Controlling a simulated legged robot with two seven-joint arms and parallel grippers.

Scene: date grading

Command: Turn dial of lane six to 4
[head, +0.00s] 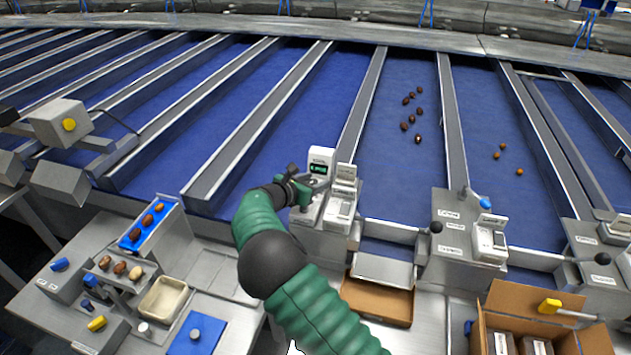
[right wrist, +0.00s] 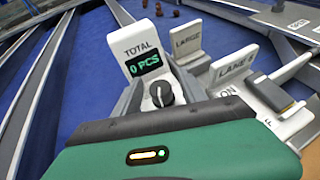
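The lane six counter unit has a tall white display panel marked TOTAL, reading 0 PCS, seen in the right wrist view (right wrist: 146,57) and the head view (head: 320,161). Its dial is a small black round knob (right wrist: 161,93) with a pale pointer mark, below the display. The LANE 6 label plate (right wrist: 234,66) stands to its right. My right gripper (head: 301,182) is at the unit's left side, close to the dial. It looks open; nothing is between its fingers and the dial appears free. The dial's scale is not readable. My left gripper is not in view.
A LARGE plate (right wrist: 187,41) stands behind the dial. In the head view, a brown tray (head: 378,300) lies front right of the unit, and a neighbouring lane unit (head: 455,235) stands further right. Blue lanes (head: 400,155) carry several dates. A grading station (head: 160,300) is at left.

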